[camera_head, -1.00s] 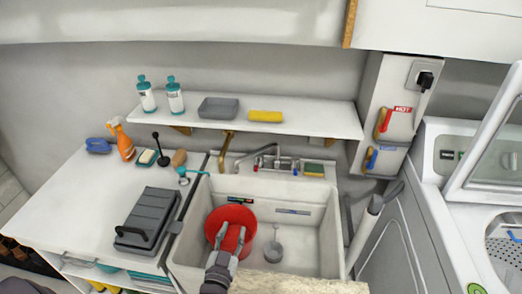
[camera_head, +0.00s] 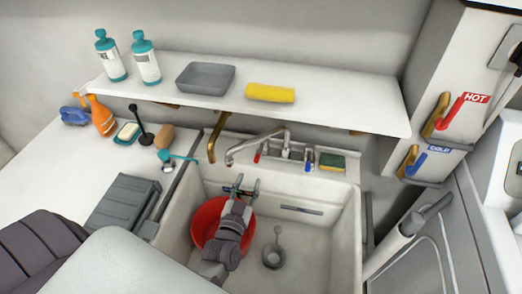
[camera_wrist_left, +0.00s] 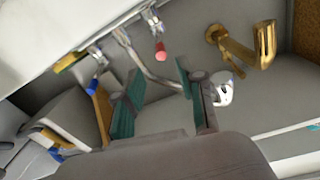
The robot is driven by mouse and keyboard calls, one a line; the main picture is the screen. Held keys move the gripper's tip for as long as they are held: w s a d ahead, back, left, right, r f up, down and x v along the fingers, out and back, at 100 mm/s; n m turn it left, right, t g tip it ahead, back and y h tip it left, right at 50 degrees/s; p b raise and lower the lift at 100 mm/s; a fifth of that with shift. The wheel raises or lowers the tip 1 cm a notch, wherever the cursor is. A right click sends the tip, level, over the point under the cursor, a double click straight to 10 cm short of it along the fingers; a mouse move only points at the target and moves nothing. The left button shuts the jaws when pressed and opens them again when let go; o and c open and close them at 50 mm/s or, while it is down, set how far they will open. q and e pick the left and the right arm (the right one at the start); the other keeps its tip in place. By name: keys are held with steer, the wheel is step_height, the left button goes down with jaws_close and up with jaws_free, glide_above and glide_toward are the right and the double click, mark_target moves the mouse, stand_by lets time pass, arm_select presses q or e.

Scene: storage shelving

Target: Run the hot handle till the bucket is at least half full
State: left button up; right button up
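The red bucket (camera_head: 206,222) stands in the left part of the white sink (camera_head: 345,225). Its inside is mostly hidden by my left arm, and I cannot tell a water level. My left gripper (camera_head: 243,188) is open and empty above the bucket's back rim, short of the faucet (camera_head: 268,135). The faucet has a red handle (camera_head: 257,157) and a blue handle (camera_head: 309,156). In the left wrist view, the red handle (camera_wrist_left: 161,51) shows beyond the gap between the open teal-padded fingers (camera_wrist_left: 158,95). No running water is visible. My right gripper is out of view.
A shelf (camera_head: 350,105) overhangs the sink's back, with bottles, a grey tray (camera_head: 205,78) and a yellow cloth (camera_head: 270,93). A brass pipe (camera_head: 217,138) hangs left of the faucet. Red HOT (camera_head: 452,112) and blue COLD (camera_head: 414,165) levers are on the right panel.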

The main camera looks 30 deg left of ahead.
mark_target(260, 150)
arm_select(q)
steer(key=x, duration=1.2)
steer(key=shift+w+a+p, duration=0.1)
steer(key=shift+w+p, duration=0.25)
jaws_close()
